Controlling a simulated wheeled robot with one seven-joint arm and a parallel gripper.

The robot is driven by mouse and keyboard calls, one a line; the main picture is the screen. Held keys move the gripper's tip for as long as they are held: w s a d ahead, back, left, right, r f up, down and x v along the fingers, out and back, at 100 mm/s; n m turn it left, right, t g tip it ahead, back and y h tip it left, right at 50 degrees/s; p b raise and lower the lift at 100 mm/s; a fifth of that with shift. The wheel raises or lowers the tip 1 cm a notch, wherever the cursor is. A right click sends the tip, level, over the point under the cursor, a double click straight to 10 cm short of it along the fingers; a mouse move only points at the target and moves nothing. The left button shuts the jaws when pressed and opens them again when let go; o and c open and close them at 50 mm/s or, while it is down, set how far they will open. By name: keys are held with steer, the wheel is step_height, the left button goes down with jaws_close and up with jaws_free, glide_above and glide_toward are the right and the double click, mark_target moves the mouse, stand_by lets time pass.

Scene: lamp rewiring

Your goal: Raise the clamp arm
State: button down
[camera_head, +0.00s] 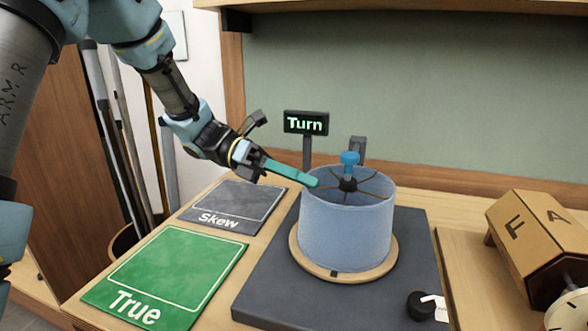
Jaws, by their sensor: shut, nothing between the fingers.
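A pale blue drum lampshade (345,228) stands upright on a round wooden disc (368,273) on a dark grey base plate. A blue knob (349,158) with a dark hub below it sits at the middle of the shade's spoked top ring. A grey upright piece (358,147) shows behind the shade; it may be part of the clamp, but I cannot tell which part is the clamp arm. My gripper (313,181) reaches in from the left, its teal fingers shut and empty. Their tips are at the shade's upper left rim; I cannot tell whether they touch.
A small sign (306,123) reading "Turn" stands behind the shade. A green "True" mat (170,270) and a grey "Skew" mat (235,205) lie empty at left. A black knob (421,305) is at the plate's front right. A lettered wooden block (540,245) stands at right.

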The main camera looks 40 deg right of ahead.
steer(key=s+d+p, duration=0.1)
steer(key=s+d+r+p, duration=0.2)
steer(key=d, duration=0.1)
steer(key=shift+s, duration=0.25)
steer(key=shift+r, duration=0.1)
stand_by(0.3)
